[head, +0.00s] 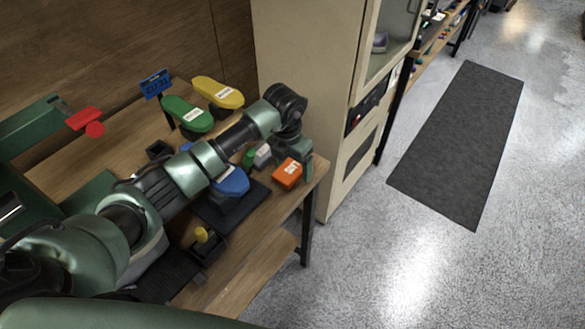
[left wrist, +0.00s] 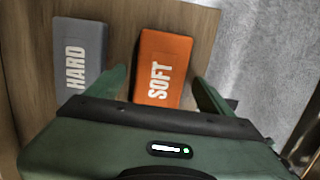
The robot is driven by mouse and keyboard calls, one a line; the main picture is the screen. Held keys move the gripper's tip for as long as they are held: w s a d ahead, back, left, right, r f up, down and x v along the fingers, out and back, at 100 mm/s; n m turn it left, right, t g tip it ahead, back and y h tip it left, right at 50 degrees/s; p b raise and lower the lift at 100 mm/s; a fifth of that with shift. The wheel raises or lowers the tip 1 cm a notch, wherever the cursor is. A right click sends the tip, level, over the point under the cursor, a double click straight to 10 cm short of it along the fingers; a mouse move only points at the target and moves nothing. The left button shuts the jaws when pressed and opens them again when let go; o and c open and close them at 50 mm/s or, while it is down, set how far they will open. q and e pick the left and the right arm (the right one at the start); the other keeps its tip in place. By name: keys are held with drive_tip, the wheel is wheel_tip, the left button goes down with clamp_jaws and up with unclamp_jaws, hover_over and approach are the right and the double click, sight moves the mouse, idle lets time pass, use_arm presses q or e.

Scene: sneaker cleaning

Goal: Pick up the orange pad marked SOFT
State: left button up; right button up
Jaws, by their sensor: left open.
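The orange pad marked SOFT (head: 287,176) lies on the wooden table near its right end. In the left wrist view the same orange pad (left wrist: 163,62) lies flat with its white lettering facing up. My left gripper (head: 296,153) is just above and behind the pad, pointing down. In the left wrist view my left gripper (left wrist: 162,88) is open, with one finger on each side of the pad's near part and nothing held. My right gripper is not seen.
A grey pad marked HARD (left wrist: 82,45) lies left of the orange pad, with a gap between them. Blue (head: 233,183), green (head: 187,113) and yellow (head: 217,92) shoe-shaped pieces stand on the table (head: 125,140). A beige cabinet (head: 300,75) stands behind the table's right end.

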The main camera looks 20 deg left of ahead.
use_arm(q)
drive_tip(key=shift+c, duration=1)
drive_tip(key=c, duration=1.4)
drive_tip(key=shift+o, duration=0.2)
drive_tip(key=shift+r, duration=0.1)
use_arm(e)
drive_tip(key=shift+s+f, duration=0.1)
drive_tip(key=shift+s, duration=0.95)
